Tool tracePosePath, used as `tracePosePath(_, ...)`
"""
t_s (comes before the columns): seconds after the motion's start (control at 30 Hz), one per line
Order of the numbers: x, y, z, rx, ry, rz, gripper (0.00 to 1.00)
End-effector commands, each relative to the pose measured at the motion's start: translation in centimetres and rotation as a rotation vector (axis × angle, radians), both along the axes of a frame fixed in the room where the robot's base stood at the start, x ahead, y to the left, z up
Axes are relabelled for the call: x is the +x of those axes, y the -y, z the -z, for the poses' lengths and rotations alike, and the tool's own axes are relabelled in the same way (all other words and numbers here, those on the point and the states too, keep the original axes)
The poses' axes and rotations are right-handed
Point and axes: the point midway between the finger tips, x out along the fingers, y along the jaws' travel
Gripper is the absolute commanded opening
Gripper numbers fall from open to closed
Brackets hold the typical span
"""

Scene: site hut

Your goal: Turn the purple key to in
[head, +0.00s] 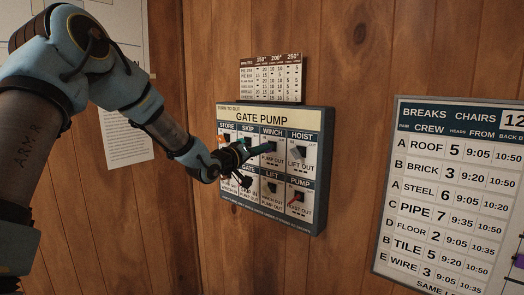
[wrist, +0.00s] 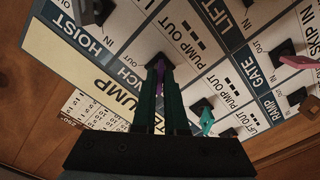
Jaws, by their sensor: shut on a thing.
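The purple key (wrist: 160,68) sits in the switch of the cell marked WINCH, in the top row of the GATE PUMP panel (head: 275,118). My gripper (wrist: 158,88) is shut on it, with a dark finger on each side. In the head view my gripper (head: 268,148) reaches the WINCH cell from the left and hides the key. The wrist view sees the panel nearly upside down, with PUMP OUT lettering beside the key's switch. The fingers cover much of the key, so I cannot tell which mark it points to.
A teal key (wrist: 207,121) and a pink key (wrist: 297,62) stick out close to my gripper. A red key (head: 296,198) is in the PUMP cell. A small chart (head: 271,78) hangs above the panel, and a crew board (head: 450,190) is at right.

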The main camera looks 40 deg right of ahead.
Motion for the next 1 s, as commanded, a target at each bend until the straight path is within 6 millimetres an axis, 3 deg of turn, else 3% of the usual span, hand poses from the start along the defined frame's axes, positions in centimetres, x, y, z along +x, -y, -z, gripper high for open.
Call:
tracePosePath(0.1,0.0,0.0,0.1,0.001,-0.002,-0.001,0.0)
tracePosePath(0.13,0.0,0.0,0.1,0.001,-0.002,-0.001,0.13)
tracePosePath(0.37,0.0,0.0,0.1,0.001,0.0,0.0,0.39)
tracePosePath(0.73,-0.1,-0.8,0.1,0.0,0.002,-0.001,0.4)
tracePosePath(1.0,-1.3,-5.6,0.3,0.001,0.004,-0.004,0.4)
